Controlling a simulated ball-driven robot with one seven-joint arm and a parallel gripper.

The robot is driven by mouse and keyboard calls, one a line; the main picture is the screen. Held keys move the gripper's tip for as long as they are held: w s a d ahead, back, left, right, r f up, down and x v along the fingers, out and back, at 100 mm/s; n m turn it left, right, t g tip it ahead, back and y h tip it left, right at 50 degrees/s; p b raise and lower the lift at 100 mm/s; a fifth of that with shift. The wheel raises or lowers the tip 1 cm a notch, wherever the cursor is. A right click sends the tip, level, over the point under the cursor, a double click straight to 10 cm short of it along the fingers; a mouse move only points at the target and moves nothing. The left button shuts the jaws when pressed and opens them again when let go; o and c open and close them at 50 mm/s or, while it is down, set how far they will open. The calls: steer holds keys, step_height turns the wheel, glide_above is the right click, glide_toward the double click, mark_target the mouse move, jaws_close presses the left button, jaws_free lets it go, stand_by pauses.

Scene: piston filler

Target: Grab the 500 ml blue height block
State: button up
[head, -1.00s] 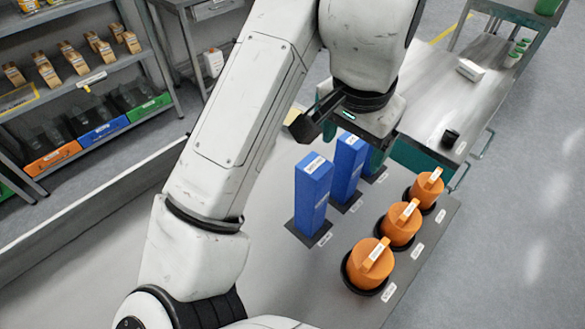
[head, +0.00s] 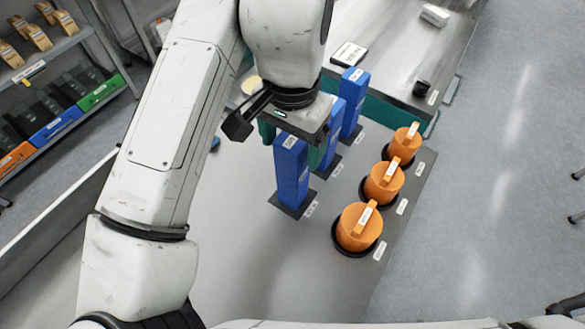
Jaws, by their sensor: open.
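Three blue height blocks stand upright in a row on dark base plates on the grey work surface: the near one (head: 291,178), the middle one (head: 333,118) and the far one (head: 353,98). Their white labels are too small to read, so I cannot tell which is the 500 ml block. My gripper (head: 293,142) has teal fingers set apart, one left of the near block's top and one right of it, partly over the middle block. It holds nothing that I can see. Whether the fingers touch a block is unclear.
Several orange round parts with handles (head: 359,227) sit in dark rings right of the blocks. A steel table (head: 400,55) with a small black item (head: 422,88) stands beyond. A shelf with bins (head: 60,122) is at the left.

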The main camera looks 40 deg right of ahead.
mark_target(293, 173)
steer(key=shift+f, duration=1.6)
jaws_close()
